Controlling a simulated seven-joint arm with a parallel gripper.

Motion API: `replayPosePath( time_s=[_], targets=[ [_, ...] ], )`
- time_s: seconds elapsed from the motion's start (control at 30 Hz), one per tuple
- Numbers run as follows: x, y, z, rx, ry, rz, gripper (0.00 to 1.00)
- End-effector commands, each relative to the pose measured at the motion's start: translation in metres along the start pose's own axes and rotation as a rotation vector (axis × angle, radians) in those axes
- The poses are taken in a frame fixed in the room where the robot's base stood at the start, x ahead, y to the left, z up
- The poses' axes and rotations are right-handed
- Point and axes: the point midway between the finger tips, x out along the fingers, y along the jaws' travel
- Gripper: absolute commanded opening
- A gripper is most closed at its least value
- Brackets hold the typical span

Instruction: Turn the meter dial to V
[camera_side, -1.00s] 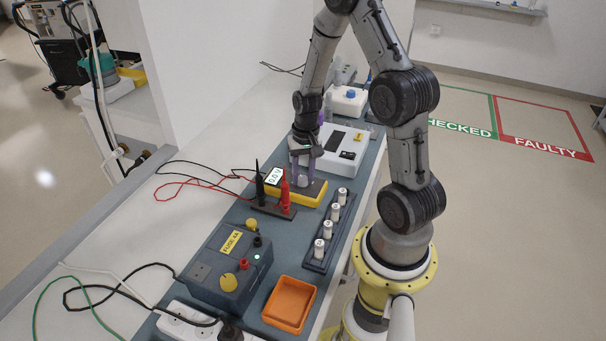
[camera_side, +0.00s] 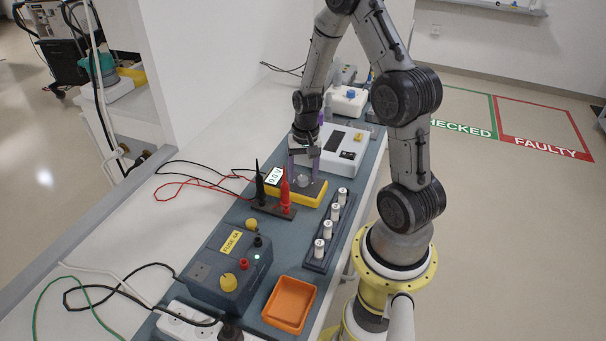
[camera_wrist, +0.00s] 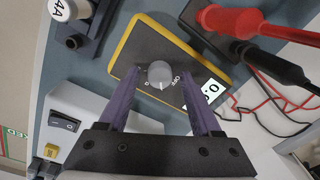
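The yellow-edged meter (camera_side: 313,198) lies on the bench mat, its display reading "0.0 V". Its round grey dial (camera_side: 303,181) also shows in the wrist view (camera_wrist: 160,74), with a light mark on its lower side. "OFF" is printed to the dial's right there; a letter on its other side is too small to read surely. My gripper (camera_side: 304,171) is above the meter, pointing down. In the wrist view its purple fingers (camera_wrist: 160,84) are spread on either side of the dial, with gaps between them and it. It holds nothing.
Red and black probes (camera_side: 285,190) stand close to the meter's near-left side. A rack of white fuses (camera_side: 331,229) is to its right, a white switch box (camera_side: 342,150) behind. A fuse box (camera_side: 228,262) and orange tray (camera_side: 290,304) are nearer the camera.

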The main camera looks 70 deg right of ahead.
Motion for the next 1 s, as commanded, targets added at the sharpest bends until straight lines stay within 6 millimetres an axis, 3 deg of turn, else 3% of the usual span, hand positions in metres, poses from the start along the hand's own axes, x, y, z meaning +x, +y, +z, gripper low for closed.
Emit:
replayPosePath(
  time_s=[0.27,0.43,1.0],
  targets=[
    [0.001,0.0,0.0,0.0,-0.001,0.001,0.69],
    [-0.01,0.0,-0.001,-0.001,0.001,-0.001,0.69],
    [-0.12,0.0,-0.001,-0.001,0.003,-0.001,0.69]
  ],
)
